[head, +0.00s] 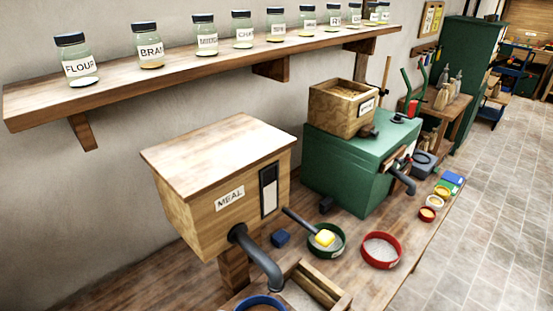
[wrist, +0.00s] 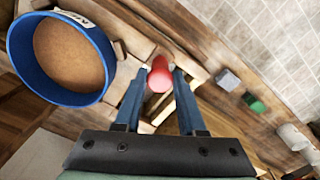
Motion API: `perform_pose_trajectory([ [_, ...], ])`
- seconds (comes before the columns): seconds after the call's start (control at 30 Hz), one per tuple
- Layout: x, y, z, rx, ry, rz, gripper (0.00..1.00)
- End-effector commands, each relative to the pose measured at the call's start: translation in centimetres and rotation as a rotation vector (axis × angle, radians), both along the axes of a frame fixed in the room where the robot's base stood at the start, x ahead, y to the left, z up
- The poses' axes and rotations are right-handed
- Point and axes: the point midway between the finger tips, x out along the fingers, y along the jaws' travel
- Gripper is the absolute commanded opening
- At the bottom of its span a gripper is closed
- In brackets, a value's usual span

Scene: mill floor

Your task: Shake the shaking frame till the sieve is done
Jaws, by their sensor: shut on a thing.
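My gripper (wrist: 161,72) shows in the wrist view with its blue fingers closed on a red handle (wrist: 160,80). Wooden rails of the shaking frame (wrist: 182,103) show around and below the handle. A blue-rimmed sieve (wrist: 104,83) with brown, grainy material in it is to the left of the fingers. In the head view the blue sieve (head: 262,299) is cut off by the bottom edge, beside the wooden frame (head: 331,288). My gripper is not visible in the head view.
A green sieve (head: 341,249) with a yellow thing in it and a red sieve (head: 396,262) stand on the bench. The wooden MEAL bin (head: 180,205) with a dark spout and a green machine (head: 340,168) stand behind. Jars line a shelf (head: 200,74).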

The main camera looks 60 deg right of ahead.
Motion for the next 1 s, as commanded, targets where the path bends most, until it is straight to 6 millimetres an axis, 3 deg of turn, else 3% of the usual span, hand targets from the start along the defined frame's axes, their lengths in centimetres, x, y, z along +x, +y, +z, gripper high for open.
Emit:
perform_pose_trajectory([
  [1.0, 2.0, 8.3, 0.1, 0.004, -0.002, 0.005, 0.0],
])
